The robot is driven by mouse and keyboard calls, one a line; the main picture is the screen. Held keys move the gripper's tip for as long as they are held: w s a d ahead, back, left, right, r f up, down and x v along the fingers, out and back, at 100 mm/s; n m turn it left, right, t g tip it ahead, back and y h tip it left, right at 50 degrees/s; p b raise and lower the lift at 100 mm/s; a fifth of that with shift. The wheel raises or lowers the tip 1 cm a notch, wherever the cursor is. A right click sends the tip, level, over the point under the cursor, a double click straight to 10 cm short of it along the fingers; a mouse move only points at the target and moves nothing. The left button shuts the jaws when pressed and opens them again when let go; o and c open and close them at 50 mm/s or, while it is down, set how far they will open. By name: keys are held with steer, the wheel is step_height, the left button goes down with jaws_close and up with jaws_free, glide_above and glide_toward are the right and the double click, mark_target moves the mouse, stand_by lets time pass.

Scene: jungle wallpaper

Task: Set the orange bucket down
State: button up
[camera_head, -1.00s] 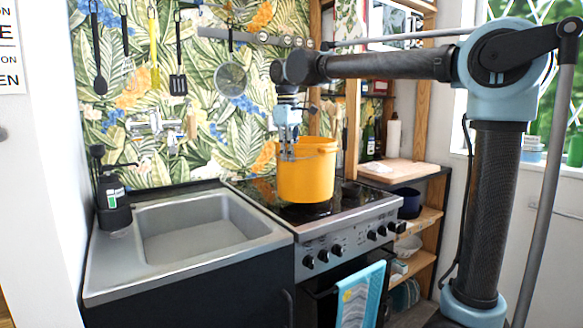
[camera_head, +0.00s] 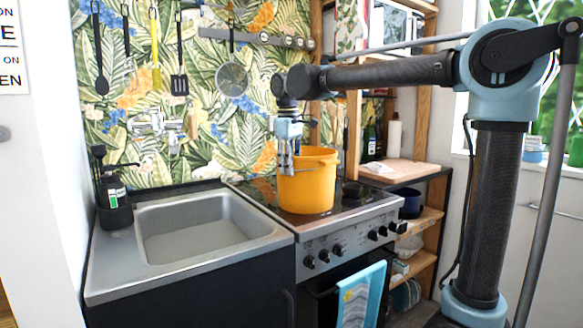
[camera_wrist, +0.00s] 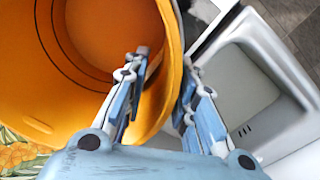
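The orange bucket (camera_head: 308,188) stands upright on the stovetop (camera_head: 349,206) in the head view, its base appearing to touch the dark glass. My gripper (camera_head: 290,168) points down at the bucket's left rim. In the wrist view, the fingers of my gripper (camera_wrist: 163,72) straddle the wall of the bucket (camera_wrist: 85,30). One finger is inside the bucket and the other outside, with a visible gap between them, so the gripper looks open around the rim. The visible inside of the bucket is empty.
A steel sink (camera_head: 205,232) lies left of the stove, with a dark soap dispenser (camera_head: 115,195) at its left edge. A wooden shelf unit (camera_head: 427,215) with a cutting board (camera_head: 392,170) stands to the right. Utensils hang on the wall behind.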

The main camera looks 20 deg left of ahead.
step_height(320, 180, up, 12)
steer(key=shift+s, duration=0.3)
stand_by(0.3)
steer(key=shift+a, duration=0.1)
